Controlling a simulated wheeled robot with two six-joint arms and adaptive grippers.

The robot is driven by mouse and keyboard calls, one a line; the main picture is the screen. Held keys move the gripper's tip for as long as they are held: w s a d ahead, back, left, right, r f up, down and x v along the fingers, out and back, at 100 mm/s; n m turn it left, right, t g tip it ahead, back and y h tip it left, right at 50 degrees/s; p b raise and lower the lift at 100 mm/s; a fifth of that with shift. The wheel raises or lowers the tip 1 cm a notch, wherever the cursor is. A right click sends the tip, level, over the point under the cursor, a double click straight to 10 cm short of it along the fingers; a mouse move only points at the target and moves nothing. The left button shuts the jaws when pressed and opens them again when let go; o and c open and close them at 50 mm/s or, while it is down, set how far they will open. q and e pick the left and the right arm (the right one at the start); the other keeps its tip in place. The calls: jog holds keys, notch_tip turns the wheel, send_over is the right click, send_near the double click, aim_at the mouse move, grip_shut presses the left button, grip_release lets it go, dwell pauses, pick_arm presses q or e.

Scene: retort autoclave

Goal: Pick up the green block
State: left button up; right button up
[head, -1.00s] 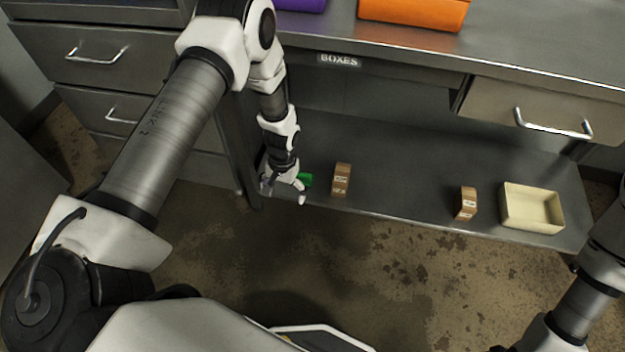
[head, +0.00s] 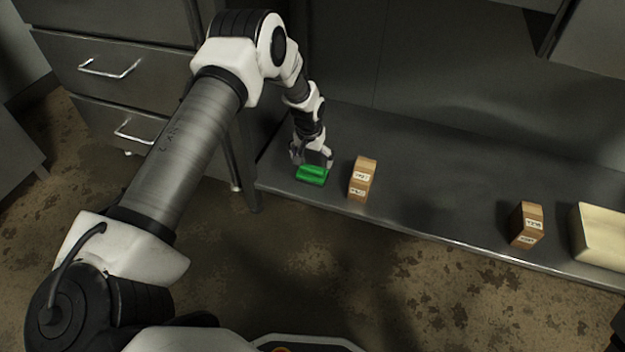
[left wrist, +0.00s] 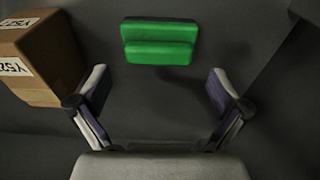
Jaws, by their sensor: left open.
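The green block (head: 313,175) lies on the lower metal shelf, near its front left end. In the left wrist view the green block (left wrist: 160,42) has a stepped shape and lies ahead of the fingertips, roughly centred between them. My left gripper (head: 313,160) is just behind the block in the head view, and its fingers are partly hidden. In the left wrist view my left gripper (left wrist: 157,82) is wide open, with nothing between its fingers. My right gripper is not in view.
A brown labelled box (head: 362,179) stands close to the right of the block; it also shows in the left wrist view (left wrist: 52,58). Another brown box (head: 527,225) and a cream bin (head: 602,238) stand farther right. The shelf (head: 440,195) between the boxes is clear.

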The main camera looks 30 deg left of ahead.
aim_at(312, 167)
pick_arm(q)
notch_tip(312, 167, down, 4)
jog(key=shift+w+r+b, duration=0.1)
jog(key=shift+b, duration=0.65)
jog(key=shift+r, duration=0.2)
jog(key=c, duration=1.1)
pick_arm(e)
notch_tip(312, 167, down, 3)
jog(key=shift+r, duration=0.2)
pick_arm(q)
jog(key=shift+o, duration=0.2)
jog(key=shift+r+p, duration=0.1)
jog(key=shift+p, duration=0.2)
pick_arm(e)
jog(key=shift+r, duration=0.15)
pick_arm(q)
notch_tip(312, 167, up, 5)
jog(key=p, duration=0.5)
jog(key=shift+f, duration=0.2)
jog(key=s+d+p, duration=0.3)
jog(key=s+p, duration=0.4)
jog(key=p, duration=0.4)
jog(key=s+d+p, duration=0.2)
jog(key=s+p, duration=0.6)
jog(key=p, duration=0.3)
jog(key=shift+d+p, duration=0.3)
jog(key=shift+d, duration=0.1)
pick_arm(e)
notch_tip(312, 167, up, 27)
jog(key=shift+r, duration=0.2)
